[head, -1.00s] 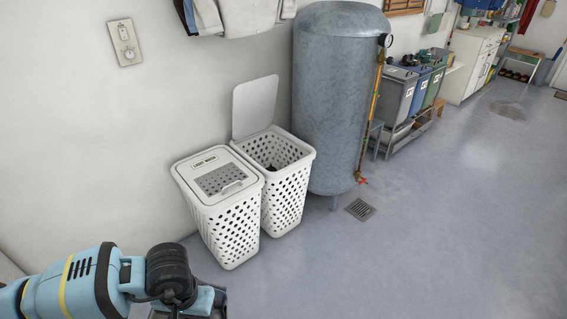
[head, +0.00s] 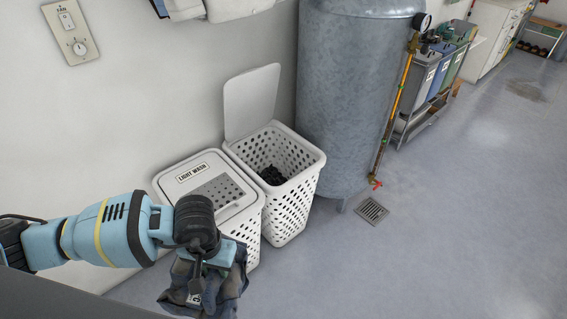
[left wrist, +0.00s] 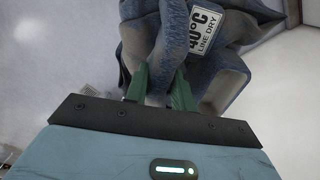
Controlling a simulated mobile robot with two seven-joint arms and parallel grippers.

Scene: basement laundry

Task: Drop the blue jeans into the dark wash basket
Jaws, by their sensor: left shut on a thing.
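The blue jeans (head: 226,290) hang crumpled from my left gripper (head: 208,268), in front of the baskets in the head view. In the left wrist view the green fingers of the left gripper (left wrist: 160,92) are shut on the jeans (left wrist: 168,45), and a white label on the cloth reads 40°C line dry. An open white basket (head: 305,195) stands right of the light wash basket, its lid (head: 251,103) raised against the wall. Something dark (head: 272,176) lies inside it. No dark wash label is readable. My right gripper is not in view.
The light wash basket (head: 208,188) stands beside the open one with its lid closed, partly hidden by my left arm. A grey tank (head: 352,95) stands close behind the open basket. The floor to the right is free around a drain (head: 372,210).

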